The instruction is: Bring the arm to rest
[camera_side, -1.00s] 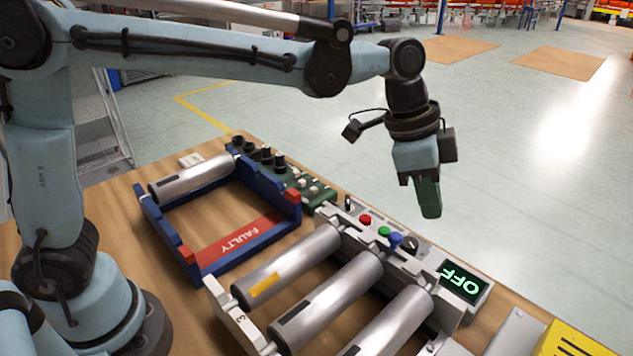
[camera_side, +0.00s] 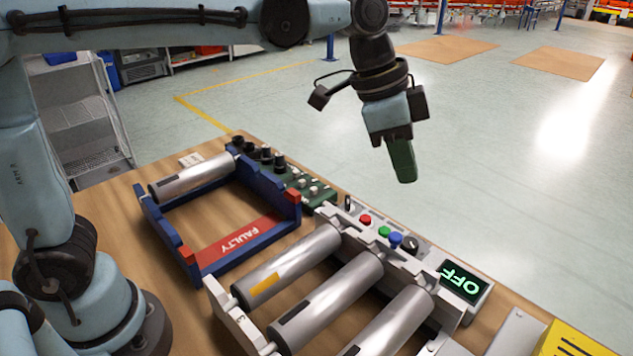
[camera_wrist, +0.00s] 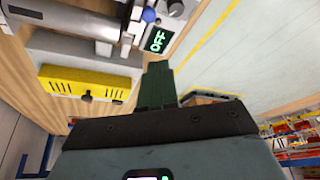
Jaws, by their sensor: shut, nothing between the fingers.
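My gripper (camera_side: 403,162) hangs in the air above and behind the far edge of the bench, over the floor in the side view. Its green fingers are together with nothing between them. In the wrist view the shut fingers (camera_wrist: 158,85) point toward the bench edge, apart from everything. My arm is raised and bent, clear of the bench.
A blue rack marked FAULTY (camera_side: 240,240) holds one metal cylinder (camera_side: 192,178). Beside it a grey fixture (camera_side: 235,318) holds several cylinders. Its display (camera_side: 462,280) reads OFF. A yellow item (camera_side: 570,341) sits at the front right. Open floor lies beyond the bench.

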